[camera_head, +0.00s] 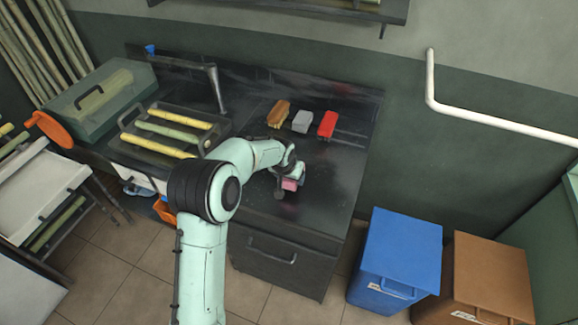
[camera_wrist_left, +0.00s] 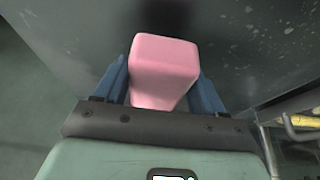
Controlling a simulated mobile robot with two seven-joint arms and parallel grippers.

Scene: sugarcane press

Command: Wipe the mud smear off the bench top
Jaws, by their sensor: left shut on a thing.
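My left gripper (camera_head: 290,177) is over the front right part of the dark bench top (camera_head: 325,190). It is shut on a pink block-shaped sponge (camera_head: 290,184). In the left wrist view the pink sponge (camera_wrist_left: 163,62) sits between the two blue fingers, with the dark bench surface beyond it. I cannot tell whether the sponge touches the bench. Pale specks show on the bench in the wrist view, but I cannot make out a clear mud smear. My arm and the sponge hide part of the top. My right gripper is not in view.
A brown-yellow brush (camera_head: 279,113), a grey block (camera_head: 302,121) and a red block (camera_head: 327,124) stand at the bench's back. A tray of cane (camera_head: 165,133) and a tap (camera_head: 215,88) are left. Blue (camera_head: 400,255) and brown (camera_head: 487,275) bins stand right.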

